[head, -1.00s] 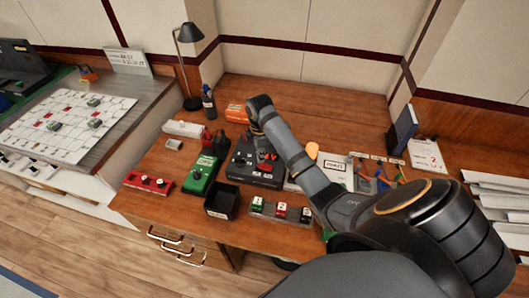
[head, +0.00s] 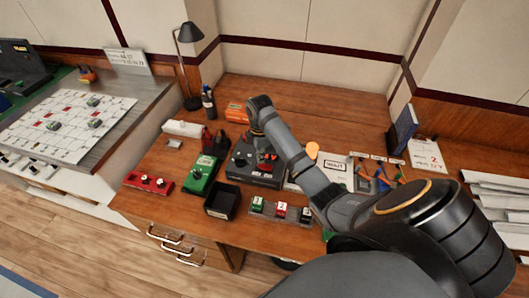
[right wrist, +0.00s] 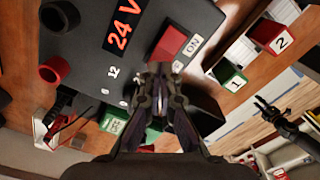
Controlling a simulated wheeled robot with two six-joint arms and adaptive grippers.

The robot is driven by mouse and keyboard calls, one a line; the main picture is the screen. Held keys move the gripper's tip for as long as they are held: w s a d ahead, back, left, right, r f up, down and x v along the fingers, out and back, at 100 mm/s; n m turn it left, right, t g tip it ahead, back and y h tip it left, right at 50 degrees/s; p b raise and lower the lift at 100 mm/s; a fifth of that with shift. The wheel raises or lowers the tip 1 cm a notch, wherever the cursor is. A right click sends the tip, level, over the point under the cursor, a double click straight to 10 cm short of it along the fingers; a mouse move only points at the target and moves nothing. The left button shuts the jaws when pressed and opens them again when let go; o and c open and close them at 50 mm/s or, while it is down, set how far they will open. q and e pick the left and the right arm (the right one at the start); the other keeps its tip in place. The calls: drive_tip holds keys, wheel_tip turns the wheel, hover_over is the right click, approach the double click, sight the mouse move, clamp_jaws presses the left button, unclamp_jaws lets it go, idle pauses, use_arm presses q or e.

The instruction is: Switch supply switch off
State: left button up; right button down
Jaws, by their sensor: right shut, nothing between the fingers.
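The supply is a dark grey box (head: 250,176) on the wooden desk, with an orange 24 V marking (right wrist: 122,24) in the right wrist view. Its red switch (right wrist: 171,42) has a white ON label (right wrist: 193,45) beside it. My right gripper (right wrist: 160,70) is shut and empty, with its fingertips at the near edge of the red switch; I cannot tell whether they touch. In the head view my right arm reaches over the box and partly hides it. My left gripper (right wrist: 262,107) shows small at the right of the right wrist view, fingers apart, clear of the supply.
A green box (head: 201,174), a black open bin (head: 221,202) and a red strip (head: 149,183) stand left of the supply. A tray of numbered blocks (head: 280,209) is in front. A black and a red round post (right wrist: 54,69) stand up from the box.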

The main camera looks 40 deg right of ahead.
drive_tip(key=shift+f, duration=1)
drive_tip(key=shift+r, duration=0.1)
idle(0.3)
wheel_tip(320, 180, up, 7)
drive_tip(key=p, duration=0.8)
idle(0.3)
